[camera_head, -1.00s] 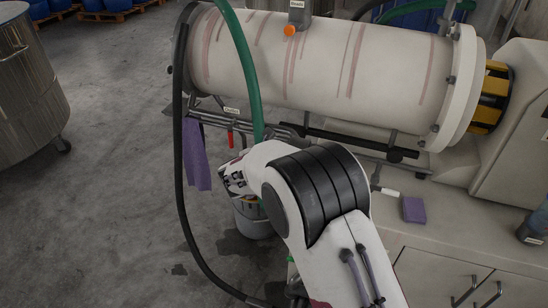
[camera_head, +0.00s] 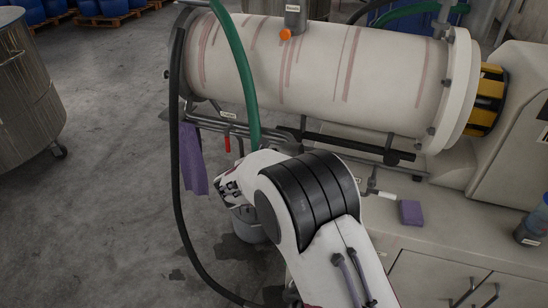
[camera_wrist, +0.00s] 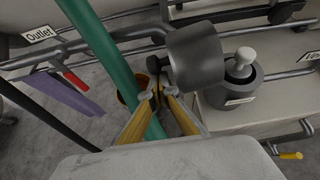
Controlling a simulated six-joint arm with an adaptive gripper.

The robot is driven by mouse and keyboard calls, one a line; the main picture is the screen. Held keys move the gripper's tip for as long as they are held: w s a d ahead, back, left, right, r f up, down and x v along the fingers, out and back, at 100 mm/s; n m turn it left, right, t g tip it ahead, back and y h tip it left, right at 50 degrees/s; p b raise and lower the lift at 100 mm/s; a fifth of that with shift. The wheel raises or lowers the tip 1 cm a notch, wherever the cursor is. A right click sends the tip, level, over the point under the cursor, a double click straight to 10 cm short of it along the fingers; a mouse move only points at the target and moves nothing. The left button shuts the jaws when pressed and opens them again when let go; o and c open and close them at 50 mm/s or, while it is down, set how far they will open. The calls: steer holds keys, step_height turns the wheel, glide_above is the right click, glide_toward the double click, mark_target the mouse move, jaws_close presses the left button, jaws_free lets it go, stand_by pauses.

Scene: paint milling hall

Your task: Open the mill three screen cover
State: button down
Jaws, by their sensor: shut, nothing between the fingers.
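In the wrist view, a dark grey cylinder (camera_wrist: 196,55) sits at the end of a pipe, just above and ahead of my fingers. To its right is a dark grey round pot (camera_wrist: 232,90) with a pale knob (camera_wrist: 243,55) on top and a small label I cannot read. I cannot tell which part is the mill three screen cover. My gripper (camera_wrist: 158,95) is shut and empty, its yellow fingers pointing toward the pipework below the cylinder. I cannot tell whether it touches anything.
A green hose (camera_wrist: 105,60) passes close by my fingers on the left. Pipes, an Outlet label (camera_wrist: 40,33), a red handle (camera_wrist: 76,80) and a purple cloth (camera_wrist: 60,92) are farther left. A bucket (camera_head: 246,226) stands on the floor. A purple sponge (camera_head: 411,212) and bottle (camera_head: 533,228) are on the cabinet.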

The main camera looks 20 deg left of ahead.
steer(key=d+f+v, duration=0.1)
steer(key=v, duration=0.8)
steer(key=shift+s, duration=0.6)
steer(key=shift+f, duration=0.1)
stand_by(0.4)
